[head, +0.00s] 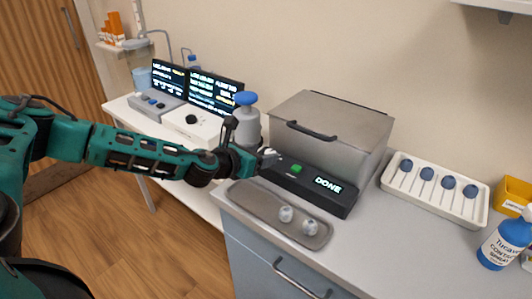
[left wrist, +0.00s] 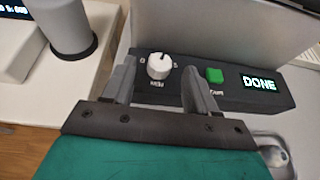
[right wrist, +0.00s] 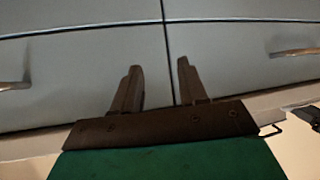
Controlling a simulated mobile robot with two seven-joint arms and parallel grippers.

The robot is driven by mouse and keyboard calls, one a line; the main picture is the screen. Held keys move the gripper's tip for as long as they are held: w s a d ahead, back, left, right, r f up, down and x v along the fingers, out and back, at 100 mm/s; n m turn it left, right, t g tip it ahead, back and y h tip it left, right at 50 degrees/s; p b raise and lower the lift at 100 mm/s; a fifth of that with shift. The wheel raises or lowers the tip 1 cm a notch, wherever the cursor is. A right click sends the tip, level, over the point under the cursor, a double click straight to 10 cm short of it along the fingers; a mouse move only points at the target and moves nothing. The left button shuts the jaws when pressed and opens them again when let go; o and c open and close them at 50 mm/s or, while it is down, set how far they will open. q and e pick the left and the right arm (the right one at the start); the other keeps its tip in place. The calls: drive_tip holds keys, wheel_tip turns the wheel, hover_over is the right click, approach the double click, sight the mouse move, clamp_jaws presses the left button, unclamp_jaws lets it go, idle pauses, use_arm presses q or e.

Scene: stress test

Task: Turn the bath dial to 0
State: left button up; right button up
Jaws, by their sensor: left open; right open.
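The bath is a grey metal box with a lid (head: 330,125) and a black front panel (head: 325,193). In the left wrist view its white dial (left wrist: 159,67) sits on the panel, with a 0 at its left and another mark at its right. The dial's dark line points roughly up, away from the 0. A green button (left wrist: 215,75) and a display reading DONE (left wrist: 259,83) are to its right. My left gripper (left wrist: 160,82) is open, its fingers on either side of the dial; contact cannot be told. My right gripper (right wrist: 159,70) is open and empty, facing grey cabinet fronts.
A metal tray (head: 255,203) with two small pale objects lies in front of the panel. A grey bottle with a blue top (head: 247,120) stands left of the bath. A white rack of blue-topped items (head: 435,200) and a blue bottle (head: 505,243) are at right.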

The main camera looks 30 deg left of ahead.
use_arm(q)
drive_tip(key=shift+x, duration=1.4)
drive_tip(key=c, duration=1.1)
